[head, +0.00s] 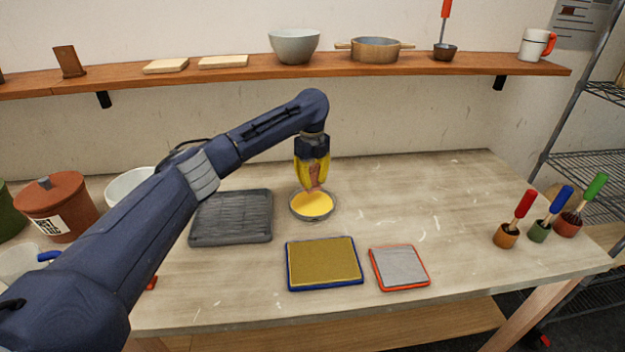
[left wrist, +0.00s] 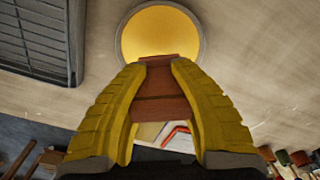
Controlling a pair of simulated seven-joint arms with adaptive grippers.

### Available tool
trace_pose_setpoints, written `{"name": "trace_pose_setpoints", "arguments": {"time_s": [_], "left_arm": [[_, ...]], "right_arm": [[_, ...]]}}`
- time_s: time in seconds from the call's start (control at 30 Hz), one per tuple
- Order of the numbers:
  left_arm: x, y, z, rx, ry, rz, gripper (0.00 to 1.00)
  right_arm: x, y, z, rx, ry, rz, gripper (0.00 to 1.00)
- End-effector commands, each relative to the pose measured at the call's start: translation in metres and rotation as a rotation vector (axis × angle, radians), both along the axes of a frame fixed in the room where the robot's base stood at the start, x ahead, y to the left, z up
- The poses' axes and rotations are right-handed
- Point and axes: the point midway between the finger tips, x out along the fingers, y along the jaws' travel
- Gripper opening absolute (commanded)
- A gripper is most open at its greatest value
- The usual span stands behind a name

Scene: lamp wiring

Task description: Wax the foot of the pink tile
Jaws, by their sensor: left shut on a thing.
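A reddish-pink tile (head: 314,184) is held upright between the yellow fingers of my left gripper (head: 313,178). It shows brownish red between the same fingers in the left wrist view (left wrist: 161,105). The gripper points down over a round grey dish of yellow wax (head: 311,207). The tile's lower end is at the wax in the head view; I cannot tell whether it touches or dips in. The dish also shows beyond the fingertips in the left wrist view (left wrist: 160,31). The fingers hide much of the tile. My right gripper is not in view.
A dark ribbed tray (head: 231,217) lies left of the dish. In front are a blue-edged olive pad (head: 323,263) and a red-edged grey pad (head: 400,267). Several brushes in pots, one red-handled (head: 523,205), stand at the right. The table between dish and brushes is clear.

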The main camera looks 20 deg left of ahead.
Motion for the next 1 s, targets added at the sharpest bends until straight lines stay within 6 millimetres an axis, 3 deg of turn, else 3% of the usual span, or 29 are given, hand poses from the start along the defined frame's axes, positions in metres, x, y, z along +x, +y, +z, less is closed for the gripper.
{"name": "trace_pose_setpoints", "arguments": {"time_s": [0.27,1.0], "left_arm": [[0.000,0.000,-0.004,0.001,0.002,0.001,0.00],[0.000,0.000,-0.051,0.000,0.001,0.001,0.00]], "right_arm": [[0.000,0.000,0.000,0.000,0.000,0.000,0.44],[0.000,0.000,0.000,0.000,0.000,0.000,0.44]]}}
